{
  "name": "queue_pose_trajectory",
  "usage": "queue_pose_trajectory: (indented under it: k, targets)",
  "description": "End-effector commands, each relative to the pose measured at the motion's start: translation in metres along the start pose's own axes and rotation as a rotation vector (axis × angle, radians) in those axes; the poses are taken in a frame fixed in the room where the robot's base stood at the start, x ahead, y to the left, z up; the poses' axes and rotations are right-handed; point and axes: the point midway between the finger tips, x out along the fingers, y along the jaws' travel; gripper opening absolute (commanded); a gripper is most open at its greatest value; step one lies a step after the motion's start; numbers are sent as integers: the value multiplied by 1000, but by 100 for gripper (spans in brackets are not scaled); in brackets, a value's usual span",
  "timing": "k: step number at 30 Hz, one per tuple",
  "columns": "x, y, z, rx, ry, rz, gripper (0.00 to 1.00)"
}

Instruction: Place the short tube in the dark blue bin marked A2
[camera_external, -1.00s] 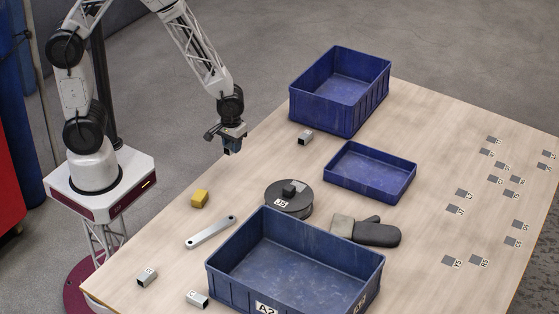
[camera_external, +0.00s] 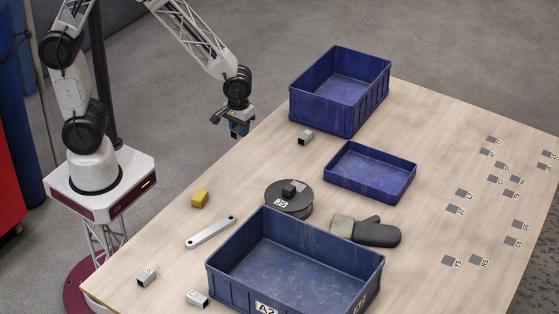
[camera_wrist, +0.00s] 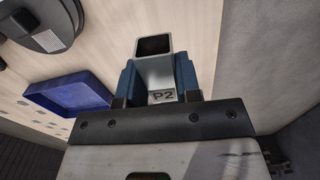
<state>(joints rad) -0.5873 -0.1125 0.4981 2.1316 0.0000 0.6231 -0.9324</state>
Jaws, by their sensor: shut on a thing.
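My gripper (camera_external: 238,130) hangs in the air past the table's left edge in the external view. In the wrist view my gripper (camera_wrist: 156,80) is shut on a short square metal tube (camera_wrist: 155,70) marked P2, held between its blue fingers with the hollow end showing. The held tube is too small to make out in the external view. The dark blue bin marked A2 (camera_external: 232,285) stands at the table's front, well apart from my gripper. Its inside looks empty.
Other short tubes lie on the table (camera_external: 450,130): one near the back bin (camera_external: 305,138), two at front left (camera_external: 147,278).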

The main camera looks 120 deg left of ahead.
Motion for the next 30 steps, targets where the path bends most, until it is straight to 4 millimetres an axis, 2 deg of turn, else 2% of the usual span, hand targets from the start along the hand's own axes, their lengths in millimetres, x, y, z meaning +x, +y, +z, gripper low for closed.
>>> queue_pose_trajectory:
  k: [14, 23, 30]
  targets:
    - [-3, 101, 41, -7, -1, -1, 7]
    - [-4, 166, 81, -14, 0, 0, 7]
    - [-4, 214, 121, -20, -1, -1, 7]
